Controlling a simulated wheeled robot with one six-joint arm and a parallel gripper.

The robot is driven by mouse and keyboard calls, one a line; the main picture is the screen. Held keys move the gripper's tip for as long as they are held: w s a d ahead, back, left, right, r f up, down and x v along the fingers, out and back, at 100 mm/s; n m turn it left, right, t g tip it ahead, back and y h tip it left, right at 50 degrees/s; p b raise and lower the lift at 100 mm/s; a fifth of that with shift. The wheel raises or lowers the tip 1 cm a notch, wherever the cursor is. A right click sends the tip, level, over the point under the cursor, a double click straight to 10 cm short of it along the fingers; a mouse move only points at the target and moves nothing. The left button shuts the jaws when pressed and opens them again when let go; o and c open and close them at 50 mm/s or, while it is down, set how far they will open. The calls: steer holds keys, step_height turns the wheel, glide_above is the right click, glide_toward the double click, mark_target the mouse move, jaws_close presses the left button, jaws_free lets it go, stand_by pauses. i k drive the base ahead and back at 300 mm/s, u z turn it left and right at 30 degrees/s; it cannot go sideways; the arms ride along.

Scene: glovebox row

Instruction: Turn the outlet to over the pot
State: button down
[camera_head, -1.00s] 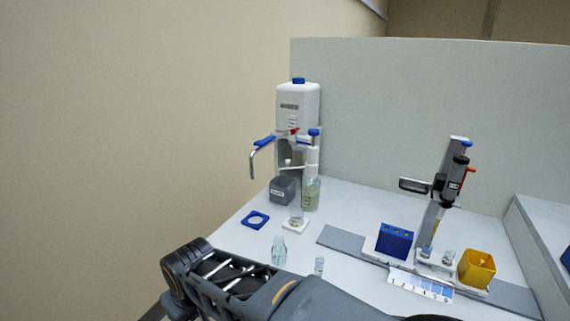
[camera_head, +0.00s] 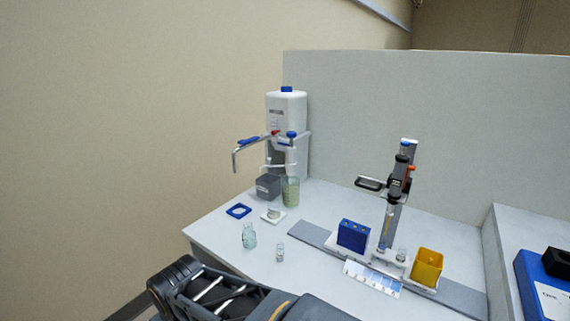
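The outlet is a bent metal spout (camera_head: 236,157) with a blue grip (camera_head: 249,140). It reaches left from the white tank (camera_head: 287,103) at the bench's back left. Its downturned tip hangs in the air left of the dark grey labelled pot (camera_head: 268,187), not above it in this view. The grey pot stands on the bench in front of the tank, next to a bottle of pale green liquid (camera_head: 291,192). Part of my dark arm shows at the bottom, in front of the bench. My gripper's fingers are not in view.
A blue square ring (camera_head: 239,211), a white pad with a small glass (camera_head: 273,214), a flask (camera_head: 249,236) and a vial (camera_head: 280,252) stand in front. Right are a blue rack (camera_head: 353,236), a pipette stand (camera_head: 393,195) and a yellow bin (camera_head: 427,267). A partition rises behind.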

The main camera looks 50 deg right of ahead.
mark_target(268, 159)
steer(key=z, duration=1.25)
steer(key=i, duration=0.2)
steer(key=u, duration=0.3)
